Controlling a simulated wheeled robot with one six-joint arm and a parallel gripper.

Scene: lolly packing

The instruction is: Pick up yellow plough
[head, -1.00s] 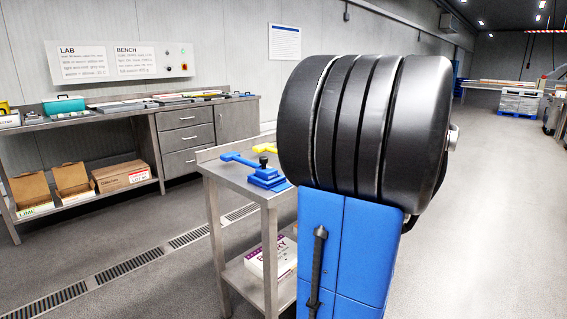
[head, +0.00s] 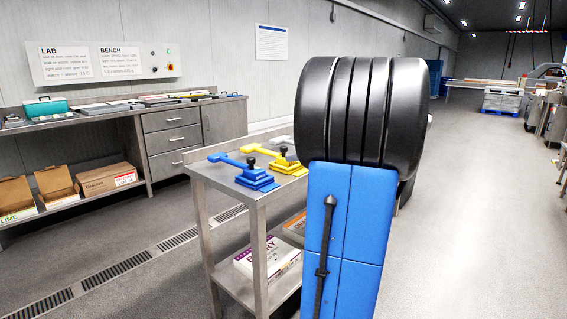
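The yellow plough (head: 289,166) sits on the top of a small steel table (head: 215,172) left of the middle in the head view. It has a flat stepped base, a dark knob and a yellow handle reaching to the left. A similar blue plough (head: 256,181) sits in front of it, nearer to me. A grey item (head: 280,140) lies behind the yellow one and is partly hidden. My gripper is not in view. A large black and blue part of my own body stands just right of the table and hides what is behind it.
A white box (head: 262,262) and another carton lie on the table's lower shelf. A long steel bench (head: 100,113) with drawers and open boxes runs along the left wall. A floor drain (head: 120,263) lies between. The floor at right is clear.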

